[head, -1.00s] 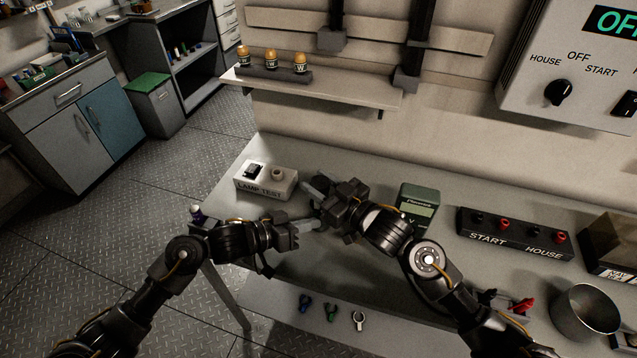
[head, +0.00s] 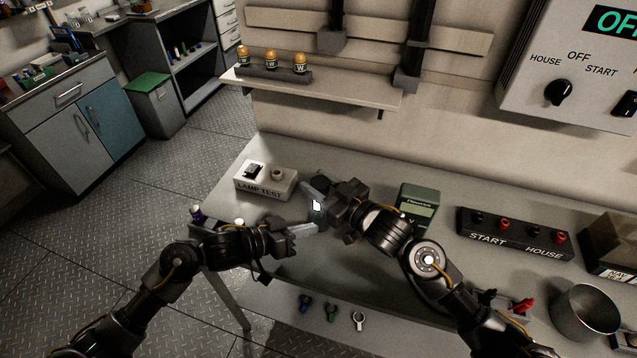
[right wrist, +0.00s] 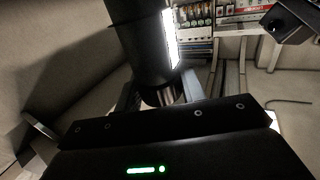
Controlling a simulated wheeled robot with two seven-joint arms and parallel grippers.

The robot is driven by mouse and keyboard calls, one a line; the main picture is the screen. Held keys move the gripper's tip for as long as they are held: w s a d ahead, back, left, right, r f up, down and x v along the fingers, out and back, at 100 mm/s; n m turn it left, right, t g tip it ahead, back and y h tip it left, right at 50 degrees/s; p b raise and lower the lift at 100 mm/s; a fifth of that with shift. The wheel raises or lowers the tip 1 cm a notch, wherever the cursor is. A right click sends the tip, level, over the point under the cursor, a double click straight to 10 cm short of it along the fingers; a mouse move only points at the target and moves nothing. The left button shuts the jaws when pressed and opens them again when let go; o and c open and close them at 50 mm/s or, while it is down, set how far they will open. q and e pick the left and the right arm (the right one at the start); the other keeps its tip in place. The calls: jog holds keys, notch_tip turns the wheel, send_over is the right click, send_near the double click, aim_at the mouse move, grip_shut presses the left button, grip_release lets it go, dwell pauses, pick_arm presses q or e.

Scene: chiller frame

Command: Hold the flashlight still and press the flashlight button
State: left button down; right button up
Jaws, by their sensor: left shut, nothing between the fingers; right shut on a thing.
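The flashlight (right wrist: 140,45) is a dark cylinder, held upright or nearly so in the right wrist view, with a bright white strip on its side. In the head view only a small part of the flashlight (head: 317,207) shows, with a bright white patch, between my right gripper's fingers. My right gripper (head: 314,197) is shut on it, above the bench. My left gripper (head: 311,229) is shut and empty, its fingertips just below the flashlight in the picture. I cannot tell whether they touch it. The flashlight button is not clearly visible.
A white lamp test box (head: 266,182) stands on the bench (head: 330,270) behind the grippers. A green meter (head: 418,205) and a black START/HOUSE terminal block (head: 515,234) are to the right. A metal cup (head: 586,312) stands at the lower right.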

pick_arm(q)
jog(key=shift+s+a, duration=0.3)
jog(key=shift+s, duration=0.55)
jog(key=shift+s+a, duration=0.25)
jog(key=shift+s, duration=0.6)
jog(key=shift+s+a, duration=0.3)
jog(key=shift+s, duration=0.55)
pick_arm(e)
jog(key=o, duration=1.3)
